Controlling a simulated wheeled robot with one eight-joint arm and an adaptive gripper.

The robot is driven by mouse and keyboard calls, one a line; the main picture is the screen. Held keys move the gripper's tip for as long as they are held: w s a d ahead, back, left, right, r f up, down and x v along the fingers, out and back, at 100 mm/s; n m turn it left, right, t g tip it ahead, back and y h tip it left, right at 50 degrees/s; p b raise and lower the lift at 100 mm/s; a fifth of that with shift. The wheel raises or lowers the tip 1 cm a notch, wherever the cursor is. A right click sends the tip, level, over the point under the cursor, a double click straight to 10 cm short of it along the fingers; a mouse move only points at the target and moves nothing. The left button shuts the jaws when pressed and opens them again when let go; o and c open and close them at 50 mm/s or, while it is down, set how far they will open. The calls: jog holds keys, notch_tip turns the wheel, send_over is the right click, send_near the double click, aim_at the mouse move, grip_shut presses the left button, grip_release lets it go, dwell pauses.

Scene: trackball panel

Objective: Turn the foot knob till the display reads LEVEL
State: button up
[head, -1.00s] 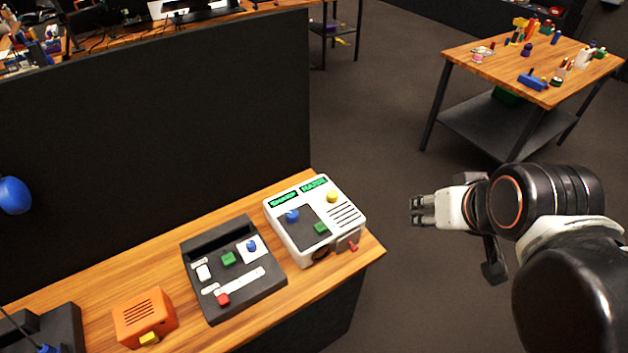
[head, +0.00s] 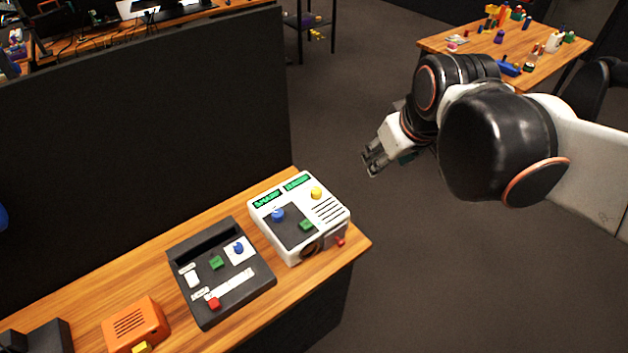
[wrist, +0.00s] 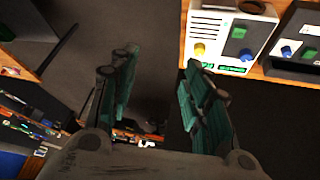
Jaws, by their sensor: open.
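A white device (head: 325,235) sits near the right end of the wooden bench. Two green-lit displays, left (head: 266,200) and right (head: 298,182), are at its back edge; their text is too small to read surely. My gripper (head: 373,164) is open and empty, in the air right of the device. The device (wrist: 207,22) also shows in the wrist view, beyond the open fingers (wrist: 161,60).
A dark panel (head: 222,285) with coloured controls stands left of the white device. An orange box (head: 135,323) is further left. A tall black partition (head: 140,130) runs behind the bench. Open floor lies right of the bench, with another table (head: 475,65) at the back.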

jog(key=w+a+n+g, duration=0.1)
jog(key=w+a+n, duration=0.25)
jog(key=w, duration=0.35)
jog(key=n+g+p, duration=0.3)
jog(key=g+p, duration=0.2)
send_over(316, 190)
notch_tip(316, 190, down, 8)
jog(key=shift+h, duration=0.3)
notch_tip(316, 190, down, 13)
jog(key=b, duration=0.4)
grip_shut()
